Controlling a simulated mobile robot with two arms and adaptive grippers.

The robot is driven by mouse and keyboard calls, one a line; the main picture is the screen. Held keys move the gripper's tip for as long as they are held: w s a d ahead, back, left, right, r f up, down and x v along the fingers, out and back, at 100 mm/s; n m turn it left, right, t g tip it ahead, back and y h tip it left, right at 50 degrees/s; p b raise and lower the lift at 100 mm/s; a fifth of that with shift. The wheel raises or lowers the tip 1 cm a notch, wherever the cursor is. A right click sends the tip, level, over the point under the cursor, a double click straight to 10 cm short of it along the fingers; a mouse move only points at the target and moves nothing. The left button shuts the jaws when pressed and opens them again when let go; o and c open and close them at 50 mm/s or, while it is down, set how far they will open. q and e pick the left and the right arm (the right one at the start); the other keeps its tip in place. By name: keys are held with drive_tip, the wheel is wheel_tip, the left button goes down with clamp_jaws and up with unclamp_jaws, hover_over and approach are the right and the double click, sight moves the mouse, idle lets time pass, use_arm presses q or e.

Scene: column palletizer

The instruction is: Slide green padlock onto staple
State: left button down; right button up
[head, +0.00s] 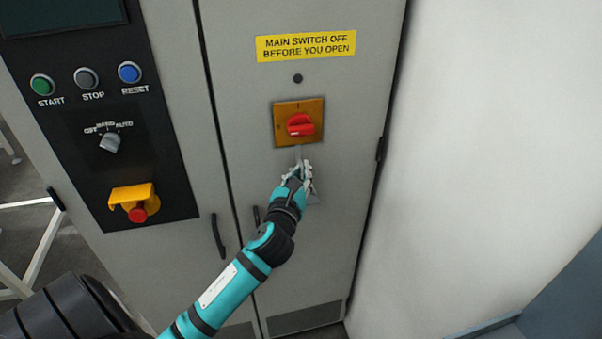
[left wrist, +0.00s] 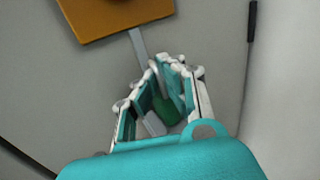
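My left gripper (head: 300,172) is in front of the grey cabinet door, just below the red main switch (head: 300,125) on its orange plate (head: 281,138). In the left wrist view the green padlock (left wrist: 167,112) sits between the fingers, which close around it; they hide much of it. A grey piece beside it (left wrist: 154,124) cannot be told clearly. A narrow grey strip (left wrist: 138,45), perhaps the staple's part, runs down from the orange plate (left wrist: 115,25) to the fingertips. Whether the padlock touches it cannot be told. My right gripper is not in view.
Left of the door is a black control panel (head: 115,180) with coloured buttons, a selector and a red stop button on yellow (head: 134,196). Door handles (head: 217,236) stick out lower down. A white wall (head: 490,150) stands close on the right.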

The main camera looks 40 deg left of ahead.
use_arm(q)
drive_tip(key=shift+f, duration=0.15)
idle(0.3)
drive_tip(key=c, duration=1.4)
unclamp_jaws()
drive_tip(key=shift+s, duration=0.1)
drive_tip(key=v, duration=1.2)
